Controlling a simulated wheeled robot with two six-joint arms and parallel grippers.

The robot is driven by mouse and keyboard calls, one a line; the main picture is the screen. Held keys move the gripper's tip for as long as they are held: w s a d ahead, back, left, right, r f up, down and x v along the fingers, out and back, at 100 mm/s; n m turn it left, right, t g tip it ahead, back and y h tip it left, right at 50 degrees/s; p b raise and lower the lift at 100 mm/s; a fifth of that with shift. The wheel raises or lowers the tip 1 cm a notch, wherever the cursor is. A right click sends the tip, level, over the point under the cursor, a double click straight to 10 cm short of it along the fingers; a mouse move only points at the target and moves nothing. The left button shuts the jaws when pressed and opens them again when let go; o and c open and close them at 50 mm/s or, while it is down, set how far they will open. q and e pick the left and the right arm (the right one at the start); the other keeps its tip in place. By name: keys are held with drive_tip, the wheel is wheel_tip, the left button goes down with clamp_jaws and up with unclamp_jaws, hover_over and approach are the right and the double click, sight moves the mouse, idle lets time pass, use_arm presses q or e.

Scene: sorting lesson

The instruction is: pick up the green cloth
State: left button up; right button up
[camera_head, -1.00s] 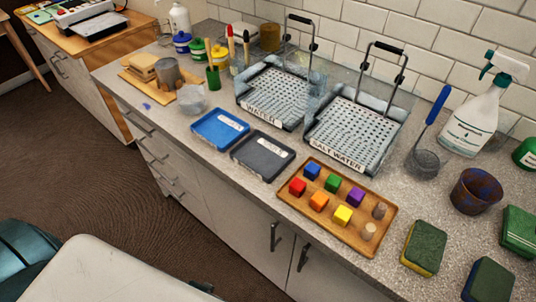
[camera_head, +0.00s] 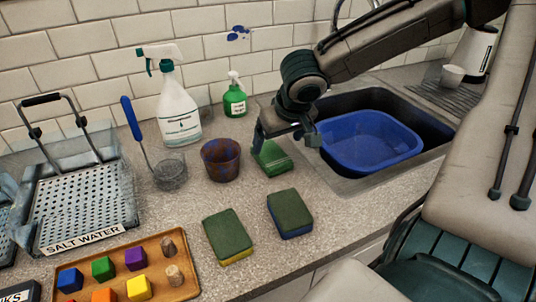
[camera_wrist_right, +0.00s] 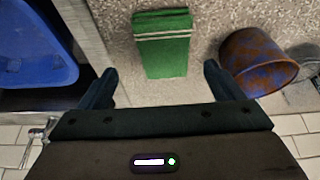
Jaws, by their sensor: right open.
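The folded green cloth (camera_head: 272,159) lies on the counter between the brown pot and the sink, partly hidden by my gripper in the head view. In the right wrist view the green cloth (camera_wrist_right: 163,45) lies flat, with pale stripes across it. My right gripper (camera_head: 287,140) is over the cloth's far side. In the right wrist view the right gripper (camera_wrist_right: 160,82) is open, its fingers spread wider than the cloth, with nothing between them. My left gripper is not in view.
The brown-blue pot (camera_head: 221,160) stands close left of the cloth. The sink with a blue basin (camera_head: 370,140) is on the right. Two sponges (camera_head: 228,236) (camera_head: 289,213) lie in front. Spray bottles (camera_head: 177,105) (camera_head: 235,98) stand behind. A wooden tray of blocks (camera_head: 198,286) is front left.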

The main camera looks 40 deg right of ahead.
sight(271, 154)
drive_tip(key=shift+w+f, duration=0.2)
drive_tip(key=shift+f, duration=0.5)
drive_tip(key=x, duration=0.2)
drive_tip(key=b+x, duration=0.1)
drive_tip(key=x, duration=0.1)
drive_tip(key=shift+w+a, duration=0.1)
drive_tip(key=shift+a, duration=0.25)
drive_tip(key=shift+d+f, duration=0.1)
drive_tip(key=shift+w, duration=0.1)
drive_tip(key=c, duration=1)
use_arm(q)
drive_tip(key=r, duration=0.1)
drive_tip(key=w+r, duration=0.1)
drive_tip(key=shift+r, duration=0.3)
use_arm(e)
drive_tip(key=shift+c, duration=0.3)
